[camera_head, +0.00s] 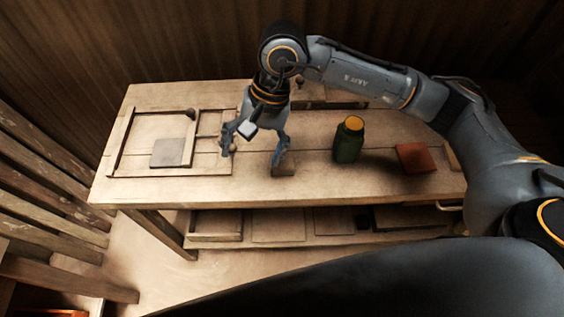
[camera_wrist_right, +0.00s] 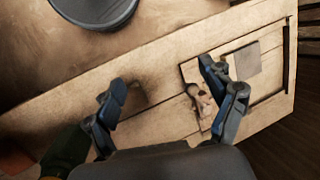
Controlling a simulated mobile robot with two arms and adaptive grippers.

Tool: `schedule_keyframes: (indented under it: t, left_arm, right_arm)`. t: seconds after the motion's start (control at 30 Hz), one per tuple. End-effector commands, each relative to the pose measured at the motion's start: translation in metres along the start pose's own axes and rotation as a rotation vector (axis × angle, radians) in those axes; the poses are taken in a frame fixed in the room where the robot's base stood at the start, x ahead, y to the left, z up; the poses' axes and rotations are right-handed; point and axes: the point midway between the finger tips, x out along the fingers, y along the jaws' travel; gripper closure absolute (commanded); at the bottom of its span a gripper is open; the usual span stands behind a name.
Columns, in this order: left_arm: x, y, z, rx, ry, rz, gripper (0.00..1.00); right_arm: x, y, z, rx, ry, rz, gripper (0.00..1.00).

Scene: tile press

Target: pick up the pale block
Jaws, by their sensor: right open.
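The open fingers (camera_wrist_right: 174,100) also show in the right wrist view. My left gripper is not in view.
A wooden frame (camera_head: 115,146) with a grey square tile (camera_head: 167,154) lies left. A small pale lump (camera_wrist_right: 199,97) lies at its edge, by the other finger. A green jar (camera_head: 347,149) and a red tile (camera_head: 416,158) stand right of the block. A lower shelf (camera_head: 270,240) runs underneath.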

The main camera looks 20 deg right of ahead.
Motion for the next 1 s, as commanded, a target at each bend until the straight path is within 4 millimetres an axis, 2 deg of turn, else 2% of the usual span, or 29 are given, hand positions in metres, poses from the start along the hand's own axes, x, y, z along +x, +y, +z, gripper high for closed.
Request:
schedule_keyframes:
  t: [0.03, 0.1, 0.27, 0.37, 0.6, 0.7, 0.87, 1.0]
  left_arm:
    - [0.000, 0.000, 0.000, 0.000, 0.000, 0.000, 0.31]
    - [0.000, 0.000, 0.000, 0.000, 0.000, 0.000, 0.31]
    - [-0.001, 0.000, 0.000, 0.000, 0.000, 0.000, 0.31]
    - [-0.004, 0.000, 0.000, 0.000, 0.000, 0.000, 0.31]
    - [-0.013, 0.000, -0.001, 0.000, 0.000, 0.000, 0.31]
    - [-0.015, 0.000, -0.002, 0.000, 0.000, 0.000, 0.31]
    - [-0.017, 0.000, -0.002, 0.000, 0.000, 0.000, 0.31]
    - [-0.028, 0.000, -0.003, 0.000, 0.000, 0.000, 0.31]
  right_arm:
    - [-0.009, 0.016, -0.019, -0.023, 0.068, 0.083, 0.17]
    - [-0.020, 0.036, -0.037, -0.045, 0.134, 0.179, 0.17]
    - [-0.031, 0.057, -0.055, -0.063, 0.193, 0.281, 0.17]
    - [-0.019, 0.061, -0.058, -0.062, 0.192, 0.289, 0.17]
    - [0.025, 0.073, -0.065, -0.063, 0.189, 0.286, 0.17]
    - [0.038, 0.076, -0.069, -0.062, 0.191, 0.284, 0.17]
    - [0.048, 0.079, -0.070, -0.064, 0.192, 0.283, 0.17]
    - [0.063, 0.082, -0.070, -0.064, 0.188, 0.285, 0.17]
